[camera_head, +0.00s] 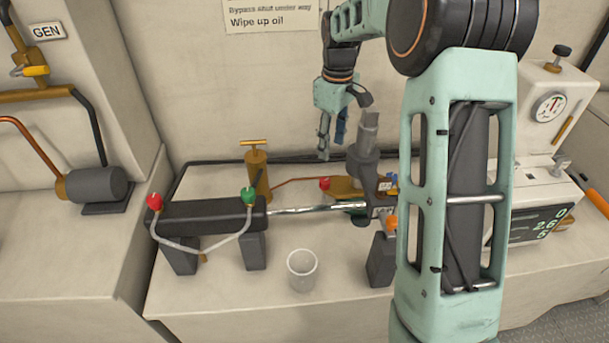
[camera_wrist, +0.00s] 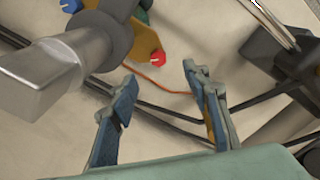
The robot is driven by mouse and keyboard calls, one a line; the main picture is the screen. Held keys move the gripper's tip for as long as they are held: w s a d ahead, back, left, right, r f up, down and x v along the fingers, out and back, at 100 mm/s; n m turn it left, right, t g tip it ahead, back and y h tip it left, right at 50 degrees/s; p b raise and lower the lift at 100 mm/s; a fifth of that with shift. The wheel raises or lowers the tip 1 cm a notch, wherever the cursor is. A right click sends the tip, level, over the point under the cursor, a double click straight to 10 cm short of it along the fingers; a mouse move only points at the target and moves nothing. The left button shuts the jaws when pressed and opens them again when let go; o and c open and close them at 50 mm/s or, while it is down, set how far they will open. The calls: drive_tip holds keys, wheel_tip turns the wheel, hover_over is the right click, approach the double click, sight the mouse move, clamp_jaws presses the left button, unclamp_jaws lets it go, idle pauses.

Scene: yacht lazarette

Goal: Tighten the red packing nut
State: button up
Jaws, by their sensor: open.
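A small red round part (camera_head: 325,183) sits at the left end of a brass body behind the silver rod. It looks like the red nut, and it also shows in the wrist view (camera_wrist: 158,58) on the brass body's end. My gripper (camera_head: 333,138) is open and empty, above and behind the rod, pointing down. In the wrist view its two fingers (camera_wrist: 159,72) are apart, and the red part shows beyond the gap between their tips. No contact is visible. Another red fitting (camera_head: 154,202) caps the left end of the black cylinder (camera_head: 205,216).
A grey upright post (camera_head: 366,140) stands just right of my gripper and looms at left in the wrist view (camera_wrist: 45,72). A brass hand pump (camera_head: 257,172), green fitting (camera_head: 249,195) and white cup (camera_head: 302,270) are nearby. A gauge box (camera_head: 550,108) stands right.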

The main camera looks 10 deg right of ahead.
sight(326, 181)
drive_tip(key=f, duration=0.5)
drive_tip(key=w+f, duration=0.1)
drive_tip(key=f, duration=0.3)
drive_tip(key=w+f, duration=0.1)
drive_tip(key=f, duration=0.4)
drive_tip(key=shift+a+f+b, duration=0.25)
drive_tip(key=shift+f+b, duration=0.05)
drive_tip(key=shift+b, duration=0.1)
drive_tip(key=shift+c, duration=0.4)
drive_tip(key=c, duration=1.1)
drive_tip(key=m, duration=0.4)
drive_tip(key=shift+a+m+b, duration=0.1)
drive_tip(key=shift+m+b, duration=0.2)
drive_tip(key=shift+m, duration=2.1)
